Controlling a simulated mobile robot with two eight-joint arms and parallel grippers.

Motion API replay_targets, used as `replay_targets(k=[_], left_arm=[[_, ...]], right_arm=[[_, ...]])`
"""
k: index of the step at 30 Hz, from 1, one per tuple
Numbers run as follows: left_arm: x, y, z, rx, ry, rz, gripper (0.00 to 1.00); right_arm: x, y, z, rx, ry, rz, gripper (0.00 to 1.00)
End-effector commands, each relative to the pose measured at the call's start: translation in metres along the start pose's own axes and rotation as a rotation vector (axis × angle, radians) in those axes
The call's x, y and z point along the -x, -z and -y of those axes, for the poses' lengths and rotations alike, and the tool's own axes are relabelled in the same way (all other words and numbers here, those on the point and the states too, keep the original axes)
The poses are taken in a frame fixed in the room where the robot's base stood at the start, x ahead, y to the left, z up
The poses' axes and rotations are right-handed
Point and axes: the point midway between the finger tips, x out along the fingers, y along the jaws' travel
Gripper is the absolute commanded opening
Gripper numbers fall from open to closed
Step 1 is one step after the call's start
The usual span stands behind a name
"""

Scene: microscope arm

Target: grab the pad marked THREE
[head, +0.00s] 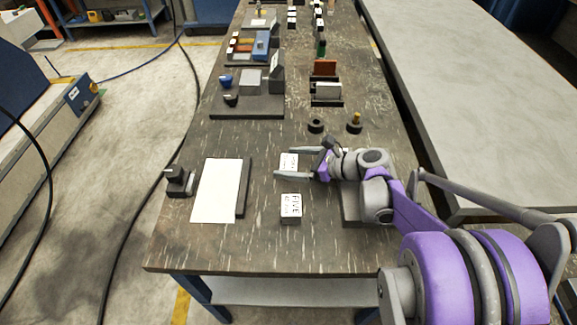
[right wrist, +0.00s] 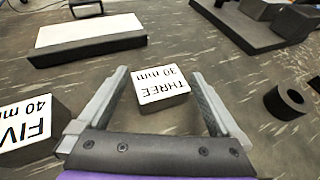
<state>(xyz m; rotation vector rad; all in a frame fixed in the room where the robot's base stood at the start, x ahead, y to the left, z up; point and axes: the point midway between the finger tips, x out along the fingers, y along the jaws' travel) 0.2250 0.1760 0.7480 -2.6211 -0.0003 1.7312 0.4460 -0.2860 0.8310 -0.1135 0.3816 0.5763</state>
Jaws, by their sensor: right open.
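In the head view the pad (head: 289,160) lies on the dark table. My right gripper (right wrist: 158,82) is open, with one finger on each side of the pad; gaps show between the fingers and the pad. In the head view the right gripper (head: 291,163) reaches it from the right. The pad marked FIVE (head: 291,208) lies nearer the front edge and also shows in the right wrist view (right wrist: 30,125). My left gripper is not in view.
A white sheet on a dark board (head: 216,190) lies to the left, beside a small dark block (head: 178,181). Clear table surrounds the pads.

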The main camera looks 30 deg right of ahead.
Motion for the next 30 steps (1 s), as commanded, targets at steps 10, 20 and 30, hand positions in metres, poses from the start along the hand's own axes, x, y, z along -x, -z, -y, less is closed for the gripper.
replay_targets(k=[10,20,30], left_arm=[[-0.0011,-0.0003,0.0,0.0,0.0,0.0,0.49],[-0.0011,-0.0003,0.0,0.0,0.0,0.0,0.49],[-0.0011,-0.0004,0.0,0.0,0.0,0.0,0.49]], right_arm=[[-0.0077,-0.0008,0.0,0.0,0.0,0.0,0.96],[-0.0075,-0.0007,0.0001,0.0,0.001,0.0,0.37],[-0.0072,-0.0014,0.0001,0.0,0.001,0.001,0.0]])
